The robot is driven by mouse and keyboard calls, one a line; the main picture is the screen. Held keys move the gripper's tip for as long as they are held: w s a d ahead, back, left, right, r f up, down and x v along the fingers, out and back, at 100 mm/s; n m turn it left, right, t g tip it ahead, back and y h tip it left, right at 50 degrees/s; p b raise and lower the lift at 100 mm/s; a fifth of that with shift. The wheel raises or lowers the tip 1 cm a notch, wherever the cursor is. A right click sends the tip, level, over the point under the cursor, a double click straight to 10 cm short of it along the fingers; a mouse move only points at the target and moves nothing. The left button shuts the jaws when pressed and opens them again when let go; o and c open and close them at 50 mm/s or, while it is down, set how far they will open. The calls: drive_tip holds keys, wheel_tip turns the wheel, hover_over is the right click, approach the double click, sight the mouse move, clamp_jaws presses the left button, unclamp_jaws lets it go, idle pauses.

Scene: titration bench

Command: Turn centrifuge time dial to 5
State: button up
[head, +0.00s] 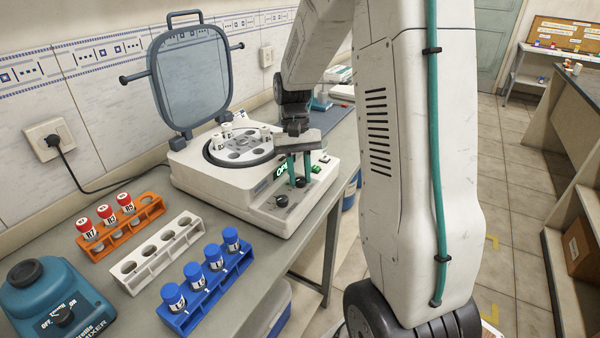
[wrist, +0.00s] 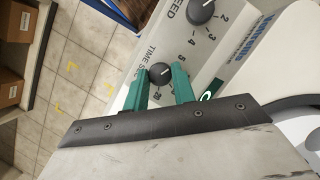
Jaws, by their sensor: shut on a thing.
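The centrifuge (head: 235,190) stands on the bench with its lid (head: 193,78) raised. My gripper (head: 299,168) points down at its front panel, its two green fingers on either side of the small black time dial (head: 300,182). In the wrist view my gripper (wrist: 162,86) is shut on the time dial (wrist: 160,73), which carries a pale pointer mark. The fingers hide part of the printed scale, and I cannot tell which number the mark meets. The larger speed dial (wrist: 200,10) is apart from the fingers.
The open rotor (head: 240,148) holds several white tubes. An orange rack (head: 121,226) with red-capped tubes, an empty white rack (head: 160,255) and a blue rack (head: 207,281) with blue-capped tubes stand left of the centrifuge. A blue mixer (head: 55,300) is at the front left corner.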

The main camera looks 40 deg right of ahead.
drive_tip(key=shift+n, duration=0.3)
drive_tip(key=o, duration=1)
drive_tip(key=v, duration=0.8)
drive_tip(key=shift+a, duration=0.1)
drive_tip(key=shift+f, duration=0.1)
